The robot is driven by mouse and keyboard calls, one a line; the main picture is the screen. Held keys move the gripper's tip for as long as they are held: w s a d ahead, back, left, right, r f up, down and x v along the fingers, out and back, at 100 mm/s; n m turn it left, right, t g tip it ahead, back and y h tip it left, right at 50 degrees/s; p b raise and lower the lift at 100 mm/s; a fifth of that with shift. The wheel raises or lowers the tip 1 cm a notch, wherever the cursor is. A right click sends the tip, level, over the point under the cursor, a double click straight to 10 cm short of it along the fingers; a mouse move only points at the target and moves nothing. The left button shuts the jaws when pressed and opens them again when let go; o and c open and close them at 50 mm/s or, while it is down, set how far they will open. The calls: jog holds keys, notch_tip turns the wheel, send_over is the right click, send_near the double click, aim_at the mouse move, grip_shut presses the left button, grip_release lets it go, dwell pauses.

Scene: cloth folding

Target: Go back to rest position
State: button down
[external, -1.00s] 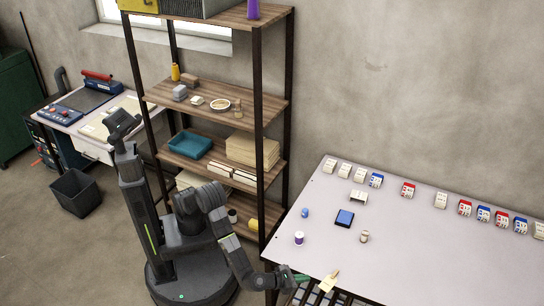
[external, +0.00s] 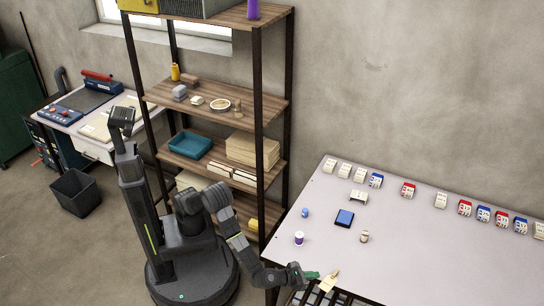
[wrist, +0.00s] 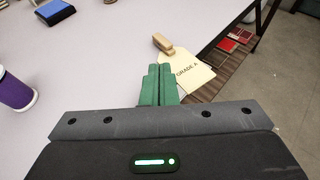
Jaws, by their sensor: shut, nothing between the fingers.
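My gripper (external: 314,275) is at the front left edge of the white table (external: 430,230), with its green fingers shut and nothing between them. In the wrist view the fingers (wrist: 159,84) are together and point at a cream tag (wrist: 190,72) marked "GRADE A". A wooden clip (wrist: 163,44) sits at the tag's far end. The tag also shows in the external view (external: 327,284), just right of the fingertips at the table edge. The fingers overlap the tag's left side in the wrist view; I cannot tell whether they touch it. No cloth is visible.
A purple-and-white container (wrist: 14,90) stands left of my gripper. A shelf rack (external: 262,130) stands left of the table, close to my arm. A bin (external: 76,193) is on the floor.

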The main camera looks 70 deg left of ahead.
aim_at(336, 272)
jog(key=w, duration=0.6)
jog(key=shift+w, duration=0.1)
jog(key=shift+r+p, duration=0.2)
jog(key=shift+p, duration=0.1)
jog(key=shift+f+b, duration=0.3)
jog(key=shift+f, duration=0.45)
